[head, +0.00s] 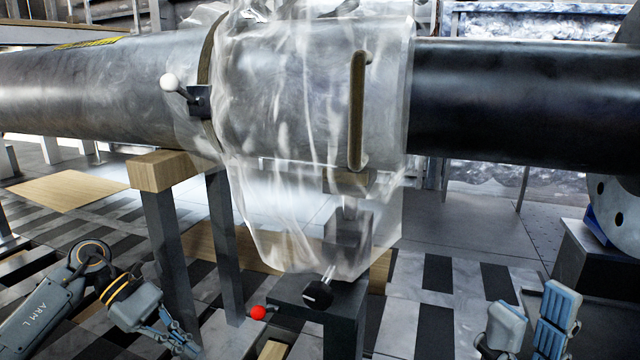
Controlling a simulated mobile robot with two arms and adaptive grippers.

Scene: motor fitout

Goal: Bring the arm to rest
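My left arm, marked "ARM L", reaches in at the lower left. Its gripper (176,338) hangs low over the floor, pointing down and to the right; whether its fingers are apart is too small to tell. My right gripper (530,322) is at the lower right edge, with its two fingers standing apart and nothing visible between them. Its lower part is cut off by the frame. Both grippers are clear of the large pipe (105,90) and the stand (320,300).
Clear plastic sheeting (300,200) wraps the middle of the pipe, with a brown curved handle (357,110) on it. A white-knobbed lever (172,84) is at the left. A red knob (258,313) and a black knob (318,294) sit low at the centre. A wood-topped trestle (162,171) stands left.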

